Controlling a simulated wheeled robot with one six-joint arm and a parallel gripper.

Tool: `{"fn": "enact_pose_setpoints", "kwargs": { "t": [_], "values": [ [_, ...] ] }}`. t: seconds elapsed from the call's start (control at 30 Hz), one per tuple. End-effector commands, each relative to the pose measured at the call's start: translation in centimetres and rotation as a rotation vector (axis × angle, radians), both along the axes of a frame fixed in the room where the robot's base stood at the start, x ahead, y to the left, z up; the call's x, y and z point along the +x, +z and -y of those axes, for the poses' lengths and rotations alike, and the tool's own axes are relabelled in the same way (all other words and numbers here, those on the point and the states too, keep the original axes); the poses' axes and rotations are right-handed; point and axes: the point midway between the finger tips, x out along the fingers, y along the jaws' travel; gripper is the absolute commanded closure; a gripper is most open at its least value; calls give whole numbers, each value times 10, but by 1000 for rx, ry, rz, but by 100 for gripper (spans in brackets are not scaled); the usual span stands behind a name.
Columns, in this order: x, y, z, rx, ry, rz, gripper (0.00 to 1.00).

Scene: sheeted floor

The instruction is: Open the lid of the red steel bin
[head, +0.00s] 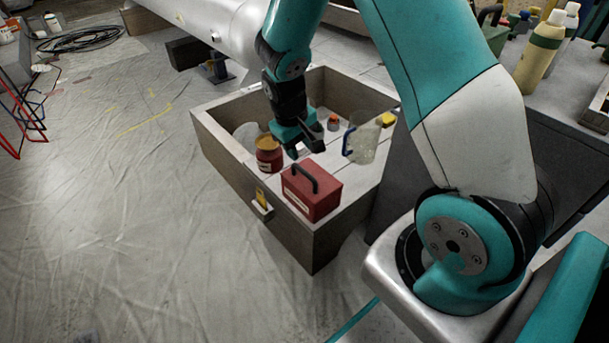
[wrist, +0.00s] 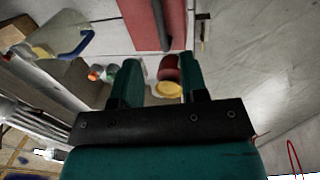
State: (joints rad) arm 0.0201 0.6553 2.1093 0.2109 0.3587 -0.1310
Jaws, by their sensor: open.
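The red steel bin (head: 318,202) stands in the near corner of a shallow open wooden crate (head: 232,168). Its lid is closed, with a dark arched handle (head: 303,176) on top. In the wrist view the bin (wrist: 142,18) is at the top edge, partly cut off, with its handle (wrist: 161,25) running down its face. My gripper (head: 306,149) is open and empty, above the crate and just behind the bin, apart from it. In the wrist view its two fingers (wrist: 158,62) are spread, with the bin beyond their tips.
A red jar with a yellow lid (head: 268,158) stands left of the bin. A clear pitcher with a blue handle (head: 367,140) stands to the right, behind the bin. A small red-capped container (head: 333,124) is farther back. Open sheeted floor (head: 110,200) lies to the left.

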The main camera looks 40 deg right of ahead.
Motion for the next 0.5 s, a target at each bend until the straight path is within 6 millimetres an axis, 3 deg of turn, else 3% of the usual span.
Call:
{"fn": "enact_pose_setpoints", "kwargs": {
  "t": [0.03, 0.2, 0.5],
  "values": [
    [-1, -18, 3, 0, -2, -4, 60],
    [-1, -53, 10, 1, -2, -4, 60],
    [1, -85, 17, 1, -2, 0, 60]
  ]
}}
